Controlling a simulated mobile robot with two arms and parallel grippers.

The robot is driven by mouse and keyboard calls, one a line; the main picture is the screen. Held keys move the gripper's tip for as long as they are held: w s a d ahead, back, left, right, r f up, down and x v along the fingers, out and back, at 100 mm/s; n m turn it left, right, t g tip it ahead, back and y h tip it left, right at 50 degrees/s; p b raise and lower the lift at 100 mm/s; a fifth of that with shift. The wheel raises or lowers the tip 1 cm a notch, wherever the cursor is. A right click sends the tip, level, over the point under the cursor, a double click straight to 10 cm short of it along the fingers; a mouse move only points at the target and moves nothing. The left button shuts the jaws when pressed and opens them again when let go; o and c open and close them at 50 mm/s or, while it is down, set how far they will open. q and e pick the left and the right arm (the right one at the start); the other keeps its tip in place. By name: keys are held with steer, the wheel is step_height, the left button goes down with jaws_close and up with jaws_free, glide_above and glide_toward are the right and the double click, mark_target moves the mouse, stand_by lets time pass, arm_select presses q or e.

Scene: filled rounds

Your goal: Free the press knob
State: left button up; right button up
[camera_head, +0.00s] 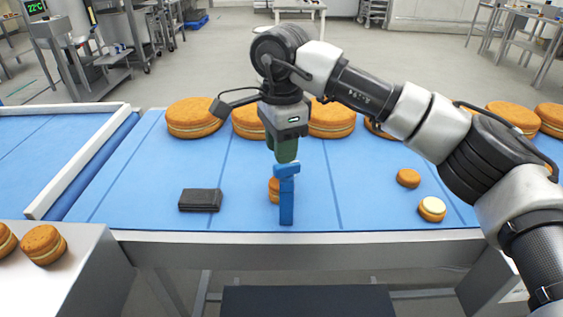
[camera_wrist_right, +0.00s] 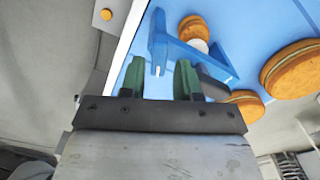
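A blue press (camera_head: 287,205) stands near the front of the blue work surface, with a small filled round (camera_head: 273,188) partly hidden behind it. In the right wrist view the press's blue frame (camera_wrist_right: 157,38) lies beyond my fingertips, with a short pale pin (camera_wrist_right: 157,70) at its near end and a white cylinder (camera_wrist_right: 200,45) beside a round (camera_wrist_right: 192,27). I cannot tell which part is the knob. My right gripper (camera_head: 284,158) points down just above the press. It also shows in the wrist view (camera_wrist_right: 160,76), its green fingers apart, nothing visibly held. My left gripper is not in view.
A dark folded item (camera_head: 200,200) lies left of the press. Two small rounds (camera_head: 408,178) (camera_head: 432,209) lie to the right. Large rounds (camera_head: 195,118) line the back. A white rail (camera_head: 75,165) borders the left side. The surface between is clear.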

mark_target(286, 171)
steer(key=shift+f, duration=2.15)
steer(key=shift+c, duration=0.5)
jaws_close()
